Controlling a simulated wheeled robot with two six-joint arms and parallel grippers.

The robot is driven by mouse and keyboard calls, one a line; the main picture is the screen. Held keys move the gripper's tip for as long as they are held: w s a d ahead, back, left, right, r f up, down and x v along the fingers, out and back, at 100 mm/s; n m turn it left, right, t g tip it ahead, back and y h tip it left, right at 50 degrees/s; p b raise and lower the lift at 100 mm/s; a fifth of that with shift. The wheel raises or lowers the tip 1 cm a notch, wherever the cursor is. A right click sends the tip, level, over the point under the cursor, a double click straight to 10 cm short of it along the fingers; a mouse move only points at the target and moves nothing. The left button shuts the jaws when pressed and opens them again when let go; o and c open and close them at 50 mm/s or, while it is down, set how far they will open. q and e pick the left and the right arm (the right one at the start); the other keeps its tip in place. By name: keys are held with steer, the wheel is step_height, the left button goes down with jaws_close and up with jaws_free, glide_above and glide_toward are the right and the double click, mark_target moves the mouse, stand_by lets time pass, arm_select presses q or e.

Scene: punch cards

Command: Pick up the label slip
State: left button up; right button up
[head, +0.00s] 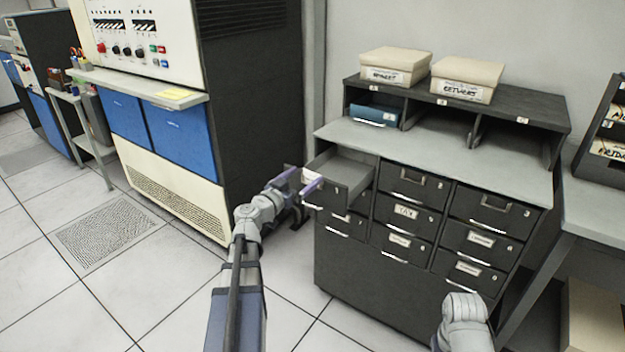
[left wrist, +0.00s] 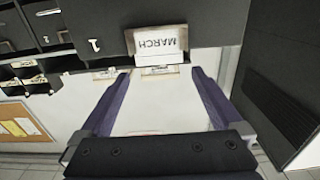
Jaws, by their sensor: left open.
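The label slip (left wrist: 158,44) is white and reads MARCH upside down in the left wrist view. It sits at the dark front of the pulled-out upper left drawer (head: 345,196). In the head view a small white patch at that front is partly covered by my gripper. My left gripper (head: 298,184) is open at the drawer front, with purple fingers. In the left wrist view its fingertips (left wrist: 160,74) stand apart on either side of the slip, short of it; I see no contact.
The cabinet (head: 365,275) has several closed, labelled drawers. Two boxes, one (head: 395,66) on the left and one (head: 468,78) on the right, stand on its top. A tall machine (head: 250,100) stands left of the cabinet. Tiled floor is clear at lower left.

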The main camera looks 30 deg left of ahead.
mark_target(312, 173)
arm_select(q)
steer(key=w, duration=0.5)
steer(key=shift+d+f+b, duration=0.15)
steer(key=shift+f+b, duration=0.2)
steer(key=shift+f, duration=0.05)
steer(key=shift+s, duration=0.1)
steer(key=c, duration=1.1)
step_height(312, 173, up, 10)
steer(key=p, duration=1)
steer(key=shift+r, duration=0.15)
